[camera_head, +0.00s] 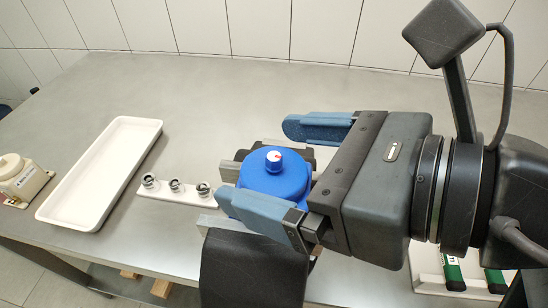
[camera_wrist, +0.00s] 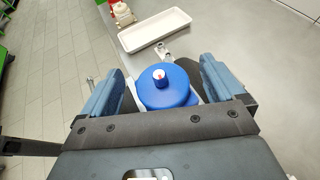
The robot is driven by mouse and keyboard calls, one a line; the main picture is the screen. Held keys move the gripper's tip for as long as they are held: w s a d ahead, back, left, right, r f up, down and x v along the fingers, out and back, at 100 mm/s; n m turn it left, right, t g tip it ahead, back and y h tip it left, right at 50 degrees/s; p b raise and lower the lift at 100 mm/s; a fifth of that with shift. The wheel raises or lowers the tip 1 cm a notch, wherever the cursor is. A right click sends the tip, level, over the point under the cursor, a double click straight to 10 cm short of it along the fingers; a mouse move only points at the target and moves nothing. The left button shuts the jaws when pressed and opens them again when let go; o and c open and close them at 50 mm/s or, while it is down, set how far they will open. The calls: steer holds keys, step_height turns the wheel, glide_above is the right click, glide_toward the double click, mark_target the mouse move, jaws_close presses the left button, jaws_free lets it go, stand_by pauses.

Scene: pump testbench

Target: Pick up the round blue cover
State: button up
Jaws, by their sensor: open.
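The round blue cover (camera_head: 275,179) sits on a dark and metallic fixture on the table, with a small white knob with a red mark on its top. In the wrist view the blue cover (camera_wrist: 166,92) lies between the two fingers. My gripper (camera_head: 272,164) is open, one blue finger behind the cover and one in front of it. The near finger hides part of the cover's front side in the head view. A gap shows between the cover and the far finger; contact with the near finger cannot be told.
A white empty tray (camera_head: 60,205) lies on the table at left. A white strip (camera_head: 154,193) with three metal fittings stands between tray and cover. A beige container (camera_head: 20,180) is at the far left. The table's back area (camera_head: 215,85) is clear.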

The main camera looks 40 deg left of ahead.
steer(key=shift+a+f, duration=0.25)
steer(key=shift+a, duration=0.2)
steer(key=c, duration=1.1)
steer(key=shift+r, duration=0.1)
